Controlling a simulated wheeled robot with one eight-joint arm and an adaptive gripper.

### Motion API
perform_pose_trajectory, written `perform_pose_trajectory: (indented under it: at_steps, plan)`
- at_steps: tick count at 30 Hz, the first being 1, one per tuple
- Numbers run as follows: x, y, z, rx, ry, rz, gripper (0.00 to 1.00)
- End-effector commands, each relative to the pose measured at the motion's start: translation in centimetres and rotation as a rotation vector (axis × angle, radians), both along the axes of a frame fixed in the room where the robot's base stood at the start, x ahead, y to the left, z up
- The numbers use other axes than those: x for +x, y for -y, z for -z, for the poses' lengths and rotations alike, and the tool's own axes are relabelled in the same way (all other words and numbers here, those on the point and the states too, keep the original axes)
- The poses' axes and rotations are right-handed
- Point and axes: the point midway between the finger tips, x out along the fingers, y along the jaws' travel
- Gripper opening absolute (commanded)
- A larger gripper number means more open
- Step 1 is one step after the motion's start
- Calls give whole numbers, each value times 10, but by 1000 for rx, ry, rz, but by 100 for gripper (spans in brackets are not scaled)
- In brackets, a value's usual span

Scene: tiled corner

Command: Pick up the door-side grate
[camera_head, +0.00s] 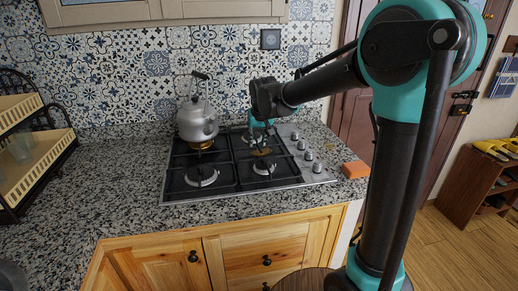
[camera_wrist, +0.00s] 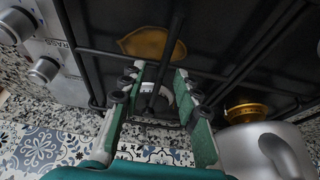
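The door-side grate (camera_head: 283,161) is the black metal grate on the right half of the gas hob, the half towards the door. Its dark bars (camera_wrist: 174,36) also cross the wrist view. My gripper (camera_head: 262,128) is over the back of this grate, pointing down. In the wrist view my gripper (camera_wrist: 158,82) has its two green-sided fingers spread apart, with a dark bar running between them. I cannot tell whether the fingers touch the bar. A pale burner part shows behind the fingers.
A grey kettle (camera_head: 197,122) stands on the back left burner, close to my gripper in the wrist view (camera_wrist: 262,150). Hob knobs (camera_head: 308,156) and an orange block (camera_head: 355,170) are on the right. The counter (camera_head: 110,170) left of the hob is clear.

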Motion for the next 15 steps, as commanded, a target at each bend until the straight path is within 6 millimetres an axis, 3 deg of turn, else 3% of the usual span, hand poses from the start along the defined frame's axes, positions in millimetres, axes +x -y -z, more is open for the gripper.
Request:
perform_pose_trajectory:
  at_steps: [3, 11, 15]
  plan:
    - [0, 0, 0, 0, 0, 0, 32]
    - [0, 0, -1, 0, 0, 0, 0]
    - [0, 0, -1, 0, 0, 0, 0]
